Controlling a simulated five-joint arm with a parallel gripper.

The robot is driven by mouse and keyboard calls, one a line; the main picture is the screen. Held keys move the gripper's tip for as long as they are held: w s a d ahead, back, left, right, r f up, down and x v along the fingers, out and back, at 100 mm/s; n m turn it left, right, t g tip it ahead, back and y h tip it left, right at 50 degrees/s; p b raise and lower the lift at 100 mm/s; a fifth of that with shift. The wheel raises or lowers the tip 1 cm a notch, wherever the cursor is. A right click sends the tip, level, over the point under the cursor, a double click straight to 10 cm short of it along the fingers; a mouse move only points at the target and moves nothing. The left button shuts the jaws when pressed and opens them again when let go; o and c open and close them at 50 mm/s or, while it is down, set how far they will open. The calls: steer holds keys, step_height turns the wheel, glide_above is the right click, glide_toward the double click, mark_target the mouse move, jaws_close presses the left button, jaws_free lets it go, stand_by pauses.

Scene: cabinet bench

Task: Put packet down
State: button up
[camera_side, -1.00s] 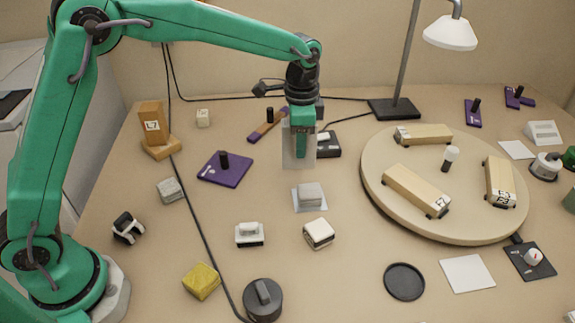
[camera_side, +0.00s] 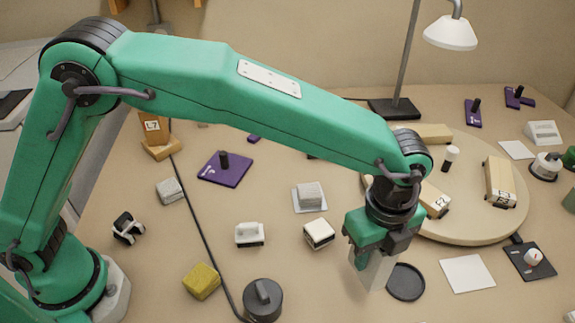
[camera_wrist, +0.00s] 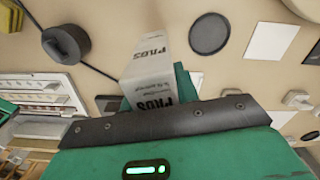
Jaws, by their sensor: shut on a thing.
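The packet (camera_side: 375,271) is a pale grey-white upright block. It also shows in the wrist view (camera_wrist: 152,60), with dark printed lettering on its faces. My gripper (camera_side: 373,248) is shut on the packet's upper part, with green fingers at its sides in the wrist view. The packet hangs below my gripper over the front right of the bench, just left of a flat black disc (camera_side: 405,282). I cannot tell whether its lower end touches the bench top.
A white square pad (camera_side: 467,273) lies right of the disc. A round wooden turntable (camera_side: 480,232) with wooden blocks stands behind my gripper. A black knob (camera_side: 263,298), a yellow block (camera_side: 201,281) and a white block (camera_side: 319,233) are to the left. Bare bench lies between knob and packet.

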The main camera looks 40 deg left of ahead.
steer(key=s+d+m, duration=0.3)
steer(key=s+d, duration=0.1)
steer(key=s, duration=0.1)
steer(key=shift+w+f, duration=0.2)
steer(key=shift+f, duration=4.05)
steer(key=shift+f, duration=0.1)
steer(key=o, duration=1)
steer(key=shift+c, duration=0.2)
step_height(320, 180, up, 12)
steer(key=shift+r, duration=0.15)
